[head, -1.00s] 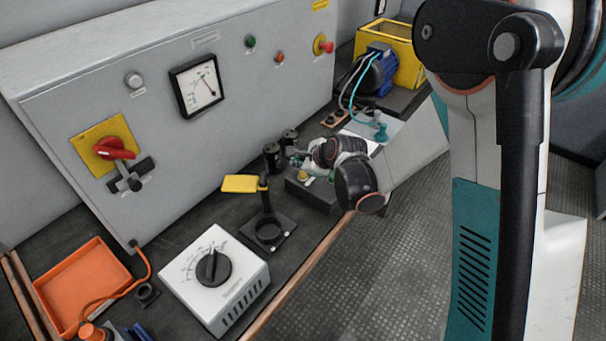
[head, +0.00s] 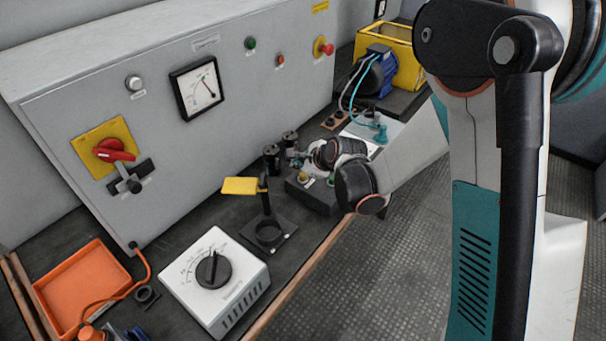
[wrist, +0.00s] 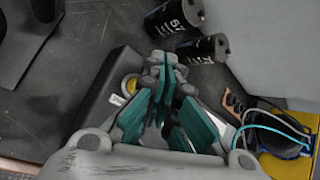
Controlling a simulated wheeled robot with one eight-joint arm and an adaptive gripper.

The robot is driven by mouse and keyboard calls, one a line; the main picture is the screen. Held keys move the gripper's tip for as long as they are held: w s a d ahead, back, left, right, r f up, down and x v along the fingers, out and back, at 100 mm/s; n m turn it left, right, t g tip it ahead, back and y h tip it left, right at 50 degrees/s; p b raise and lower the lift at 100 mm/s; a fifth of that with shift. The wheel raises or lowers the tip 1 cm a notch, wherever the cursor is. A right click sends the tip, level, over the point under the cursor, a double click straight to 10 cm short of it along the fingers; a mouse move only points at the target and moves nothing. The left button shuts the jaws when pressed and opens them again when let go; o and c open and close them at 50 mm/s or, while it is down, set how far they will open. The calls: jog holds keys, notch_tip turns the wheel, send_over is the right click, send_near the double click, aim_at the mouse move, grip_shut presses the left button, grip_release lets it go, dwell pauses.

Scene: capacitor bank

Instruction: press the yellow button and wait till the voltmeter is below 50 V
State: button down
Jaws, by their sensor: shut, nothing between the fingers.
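The yellow button (head: 303,177) is on a dark box (head: 316,197) on the bench. In the wrist view the button (wrist: 131,85) shows just left of my fingers, partly covered by them. My gripper (head: 296,155) is shut and empty, its fingertips (wrist: 161,62) beyond the button near the box's far side. I cannot tell whether any part of my gripper touches the button. The voltmeter (head: 190,95) is a white dial in a black frame on the grey panel. Its needle leans up and left from the lower right corner; the numbers are too small to read.
Two black capacitors (head: 271,157) (head: 290,142) stand close to my fingertips. A yellow-flagged stand (head: 241,186) and a white dial box (head: 232,285) are in front. A blue motor (head: 377,74) is behind on the right. The orange tray (head: 82,283) is at the lower left.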

aim_at(301, 175)
jog(key=shift+f, duration=0.15)
jog(key=shift+f+b, duration=0.25)
jog(key=shift+b, duration=0.2)
jog(key=shift+f, duration=0.95)
dwell(1.1)
jog(key=shift+r, duration=0.15)
jog(key=shift+r+p, duration=0.85)
jog(key=shift+r, duration=0.35)
jog(key=shift+r+p, duration=1.6)
jog(key=shift+r, duration=0.9)
